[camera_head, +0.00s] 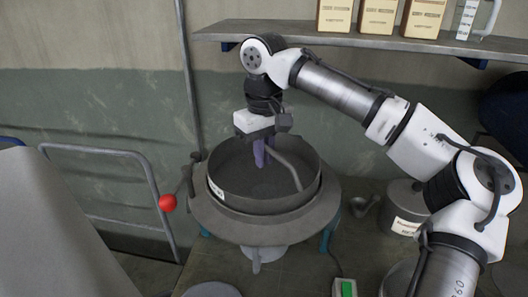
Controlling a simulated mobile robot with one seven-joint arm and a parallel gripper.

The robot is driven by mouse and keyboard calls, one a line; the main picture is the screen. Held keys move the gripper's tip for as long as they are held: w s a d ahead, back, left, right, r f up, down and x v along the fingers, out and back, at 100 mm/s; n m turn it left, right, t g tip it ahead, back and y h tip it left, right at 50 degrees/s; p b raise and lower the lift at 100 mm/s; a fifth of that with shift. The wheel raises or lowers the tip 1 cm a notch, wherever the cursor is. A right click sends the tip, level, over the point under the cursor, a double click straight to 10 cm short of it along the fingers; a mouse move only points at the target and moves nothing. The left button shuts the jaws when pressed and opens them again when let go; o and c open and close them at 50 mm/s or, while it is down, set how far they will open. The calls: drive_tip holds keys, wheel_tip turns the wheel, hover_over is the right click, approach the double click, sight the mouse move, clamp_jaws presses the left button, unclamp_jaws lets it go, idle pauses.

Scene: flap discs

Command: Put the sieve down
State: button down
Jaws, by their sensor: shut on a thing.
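The sieve (262,201) is a wide, round, dark grey pan with a pale label on its left side and a bent bar handle (290,168) across its top. It is roughly level over the round grey machine ring (325,208). I cannot tell whether it rests there or hangs just above. My gripper (263,155) points down from above, with its purplish fingers shut on the upper part of the handle. The fingertips and the exact grip are partly hidden.
A red knob (167,202) on a lever sits left of the machine. A lidded grey drum (402,207) and a metal scoop (362,205) stand to the right. A wall shelf (370,42) with boxes and a jug runs above. A grey metal rail (150,180) stands at left.

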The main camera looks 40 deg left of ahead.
drive_tip(key=c, duration=1.5)
unclamp_jaws()
wheel_tip(320, 180, up, 12)
drive_tip(key=shift+r, duration=0.1)
